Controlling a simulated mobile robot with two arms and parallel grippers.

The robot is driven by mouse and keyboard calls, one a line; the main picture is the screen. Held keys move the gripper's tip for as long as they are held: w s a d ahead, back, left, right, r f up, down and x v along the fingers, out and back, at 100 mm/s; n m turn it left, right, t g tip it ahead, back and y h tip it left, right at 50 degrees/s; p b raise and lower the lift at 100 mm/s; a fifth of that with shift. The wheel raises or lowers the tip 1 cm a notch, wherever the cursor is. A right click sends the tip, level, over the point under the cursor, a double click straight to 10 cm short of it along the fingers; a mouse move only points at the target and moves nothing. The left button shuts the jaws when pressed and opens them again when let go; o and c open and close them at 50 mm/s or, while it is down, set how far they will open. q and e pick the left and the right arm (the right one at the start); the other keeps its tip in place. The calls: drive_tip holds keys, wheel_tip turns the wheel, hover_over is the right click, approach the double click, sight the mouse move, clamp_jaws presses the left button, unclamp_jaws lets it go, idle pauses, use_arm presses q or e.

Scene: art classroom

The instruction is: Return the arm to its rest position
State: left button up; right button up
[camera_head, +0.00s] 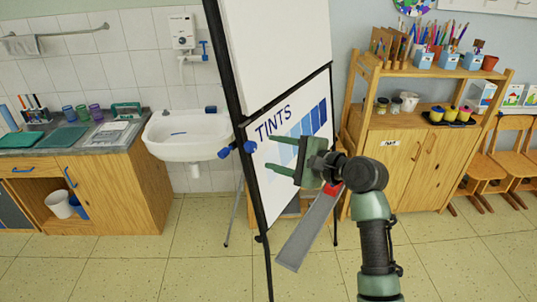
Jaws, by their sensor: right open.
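My right gripper (290,158) is open, with nothing between its fingers. It is raised in the middle of the head view, in front of a white board (318,117) marked "TINTS" with blue swatches. My right arm (377,235) comes up from the lower right, bent at the wrist. A grey flat strip with a red end (303,235) shows below the gripper; I cannot tell whether it touches the arm or the stand. My left gripper is not in view.
The board stands on a dark-framed easel (262,220). A white sink (187,135) and a wooden counter (115,190) are at the left. A wooden shelf cabinet (415,165) with pencils and pots, and wooden chairs (487,168), are at the right. The tiled floor at lower right is clear.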

drive_tip(key=s+d+f+n+g+h+b, duration=0.1)
drive_tip(key=s+d+f+h+b, duration=0.15)
drive_tip(key=f, duration=1.65)
drive_tip(key=s+d+f+n+g+h+b, duration=0.1)
drive_tip(key=d+f+n+g+h+b, duration=0.15)
drive_tip(key=f, duration=1.65)
drive_tip(key=s+d+f+n+g+h+b, duration=0.1)
drive_tip(key=s+d+f, duration=0.1)
drive_tip(key=s+f, duration=0.45)
drive_tip(key=s+d+f+n+h+b, duration=0.1)
drive_tip(key=s+d+f, duration=0.15)
drive_tip(key=f, duration=0.75)
drive_tip(key=s+d+f+n+g+h+b, duration=0.2)
drive_tip(key=s+d+f+n, duration=0.15)
drive_tip(key=s+f, duration=0.95)
drive_tip(key=s+d+f+n+g+h+b, duration=0.1)
drive_tip(key=s+d+f+n+g, duration=0.2)
drive_tip(key=s+f, duration=1.05)
drive_tip(key=s+d+n+b, duration=0.1)
drive_tip(key=s+n, duration=0.4)
drive_tip(key=s, duration=1.3)
drive_tip(key=shift+d+f+h+b, duration=0.3)
drive_tip(key=shift+d+f+b, duration=0.05)
drive_tip(key=shift+d, duration=0.1)
drive_tip(key=shift+g, duration=0.25)
